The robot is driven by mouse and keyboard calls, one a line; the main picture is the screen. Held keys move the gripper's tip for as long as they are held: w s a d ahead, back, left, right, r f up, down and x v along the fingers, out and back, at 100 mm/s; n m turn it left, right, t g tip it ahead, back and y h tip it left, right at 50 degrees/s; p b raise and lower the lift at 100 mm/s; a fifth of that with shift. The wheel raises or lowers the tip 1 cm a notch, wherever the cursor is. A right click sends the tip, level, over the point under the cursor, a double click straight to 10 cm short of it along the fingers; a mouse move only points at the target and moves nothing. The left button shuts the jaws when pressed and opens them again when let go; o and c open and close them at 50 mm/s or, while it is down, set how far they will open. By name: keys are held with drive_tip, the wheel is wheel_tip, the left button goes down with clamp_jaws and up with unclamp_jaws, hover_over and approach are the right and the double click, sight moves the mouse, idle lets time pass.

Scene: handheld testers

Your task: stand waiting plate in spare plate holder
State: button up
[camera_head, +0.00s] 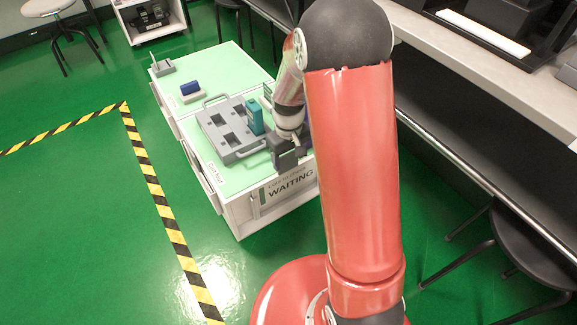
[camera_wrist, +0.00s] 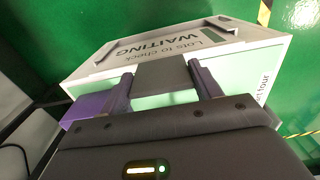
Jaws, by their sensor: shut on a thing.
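The lettering "Lots to check WAITING" (camera_head: 291,184) is at the near end of the white cabinet, just below the green top. It also shows upside down in the wrist view (camera_wrist: 168,45); I cannot tell whether it is on a separate plate. My gripper (camera_head: 287,153) is over the near edge of the cabinet top. In the wrist view my gripper (camera_wrist: 163,84) is shut on a dark grey piece (camera_wrist: 163,73) between its purple fingers. How this piece joins the lettered surface is unclear. I cannot make out the spare plate holder with certainty.
A grey fixture (camera_head: 215,124) with dark sockets and a handle lies on the green cabinet top (camera_head: 226,70), beside a teal block (camera_head: 254,116). A blue block (camera_head: 190,88) and a small grey stand (camera_head: 162,67) are farther back. A long bench (camera_head: 470,66) runs along the right.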

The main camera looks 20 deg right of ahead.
sight(289, 170)
drive_tip(key=shift+f, duration=2.05)
drive_tip(key=shift+f+b, duration=0.2)
drive_tip(key=shift+b, duration=0.2)
drive_tip(key=o, duration=1.4)
drive_tip(key=shift+r, duration=0.15)
